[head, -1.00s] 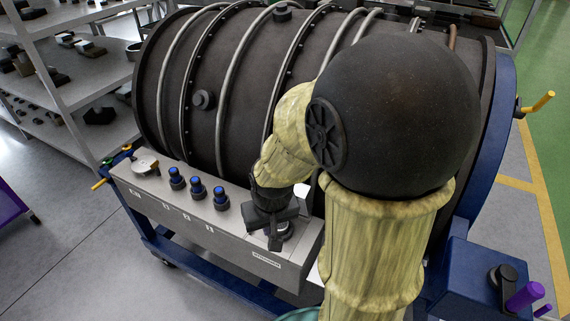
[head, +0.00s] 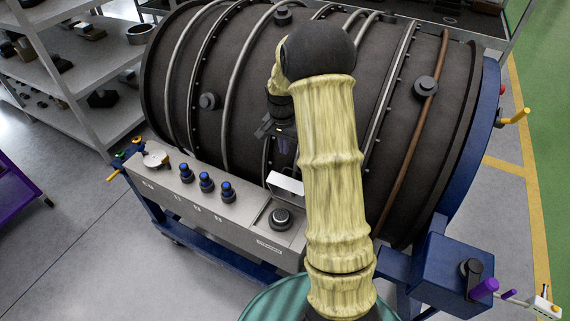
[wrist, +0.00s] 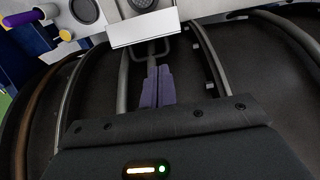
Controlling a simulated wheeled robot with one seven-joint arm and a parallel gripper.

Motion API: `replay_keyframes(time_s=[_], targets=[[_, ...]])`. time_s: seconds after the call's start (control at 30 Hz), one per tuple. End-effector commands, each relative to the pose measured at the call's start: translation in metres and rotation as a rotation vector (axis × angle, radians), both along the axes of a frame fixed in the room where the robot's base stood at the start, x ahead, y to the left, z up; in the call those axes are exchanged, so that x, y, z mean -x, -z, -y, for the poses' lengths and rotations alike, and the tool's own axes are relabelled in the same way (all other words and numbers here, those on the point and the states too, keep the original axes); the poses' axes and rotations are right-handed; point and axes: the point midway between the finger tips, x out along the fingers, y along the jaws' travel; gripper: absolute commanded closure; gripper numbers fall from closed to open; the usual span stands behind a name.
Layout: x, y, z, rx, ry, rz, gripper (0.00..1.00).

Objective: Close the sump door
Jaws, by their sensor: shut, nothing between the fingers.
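The sump door appears to be the pale plate (head: 286,184) standing raised at the back edge of the grey box's right end. It also shows in the wrist view as a white plate (wrist: 144,28) at top centre. A round dark fitting (head: 280,218) sits in the box top in front of it. My gripper (head: 284,150) is behind and above the plate, against the dark engine casing. In the wrist view its purple fingers (wrist: 157,88) are shut and empty, pointing at a thin metal loop (wrist: 160,48) just behind the plate. I cannot tell whether they touch it.
The grey box (head: 240,222) carries several blue-topped knobs (head: 206,182) and a pale round gauge (head: 155,158). The engine casing (head: 235,60) with pipes lies close behind. A blue box with a purple-handled crank (head: 483,288) is at lower right. Shelves (head: 70,70) stand at left.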

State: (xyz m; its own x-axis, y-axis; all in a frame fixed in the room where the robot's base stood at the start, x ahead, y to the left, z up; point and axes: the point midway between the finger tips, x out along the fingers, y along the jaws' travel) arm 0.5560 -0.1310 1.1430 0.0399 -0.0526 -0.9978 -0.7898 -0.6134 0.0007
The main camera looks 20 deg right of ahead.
Motion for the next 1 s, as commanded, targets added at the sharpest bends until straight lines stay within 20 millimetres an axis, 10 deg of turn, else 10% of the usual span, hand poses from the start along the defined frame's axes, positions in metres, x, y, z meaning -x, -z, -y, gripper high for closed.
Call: replay_keyframes(time_s=[1.0], targets=[[-0.004,0.099,0.004,0.0,-0.003,0.001,1.0]])
